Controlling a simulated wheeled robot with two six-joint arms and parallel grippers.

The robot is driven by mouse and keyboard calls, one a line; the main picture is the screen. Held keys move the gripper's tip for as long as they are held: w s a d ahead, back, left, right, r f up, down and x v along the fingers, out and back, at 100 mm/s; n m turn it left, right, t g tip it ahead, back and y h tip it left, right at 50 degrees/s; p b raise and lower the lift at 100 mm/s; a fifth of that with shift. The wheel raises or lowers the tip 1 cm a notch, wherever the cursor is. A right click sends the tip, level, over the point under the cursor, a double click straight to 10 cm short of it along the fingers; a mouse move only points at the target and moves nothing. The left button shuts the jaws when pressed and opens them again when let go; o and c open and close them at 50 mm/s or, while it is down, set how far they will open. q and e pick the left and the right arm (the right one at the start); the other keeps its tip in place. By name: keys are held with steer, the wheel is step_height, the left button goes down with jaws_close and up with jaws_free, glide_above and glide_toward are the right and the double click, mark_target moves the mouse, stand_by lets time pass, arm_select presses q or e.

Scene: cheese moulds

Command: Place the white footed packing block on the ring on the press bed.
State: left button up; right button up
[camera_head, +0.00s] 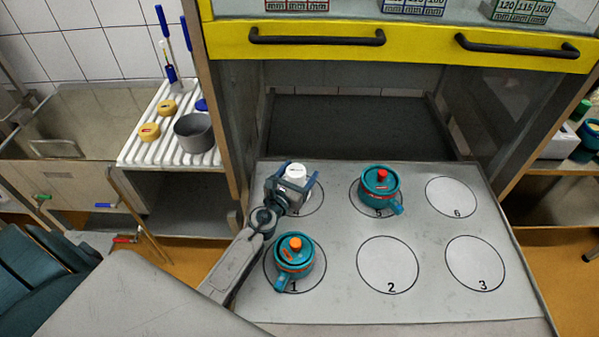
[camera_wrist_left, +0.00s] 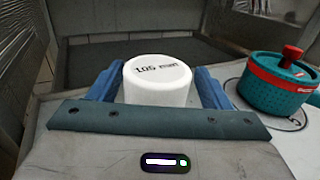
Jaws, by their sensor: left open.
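The white packing block (camera_head: 297,171) is at circle 4 at the back left of the press bed (camera_head: 335,225). In the left wrist view the block (camera_wrist_left: 158,82) shows a round white top with dark print reading 105. My left gripper (camera_head: 299,178) is open, with one blue finger on each side of the block. The block's foot is hidden by the gripper, so I cannot tell whether it rests on the bed. Circle 4's ring (camera_head: 322,198) is partly covered. My right gripper is not in view.
A teal mould with a red knob (camera_head: 381,188) stands on circle 5, and one with an orange knob (camera_head: 293,257) on circle 1. Circles 2 (camera_head: 387,262), 3 (camera_head: 475,262) and 6 (camera_head: 451,197) are bare. A yellow drawer front (camera_head: 400,40) spans above the bed.

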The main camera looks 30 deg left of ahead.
arm_select(q)
steer(key=s, duration=0.7)
steer(key=shift+s+b, duration=0.1)
steer(key=shift+b, duration=0.2)
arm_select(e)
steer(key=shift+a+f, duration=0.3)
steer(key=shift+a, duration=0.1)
arm_select(q)
steer(key=shift+r, duration=0.1)
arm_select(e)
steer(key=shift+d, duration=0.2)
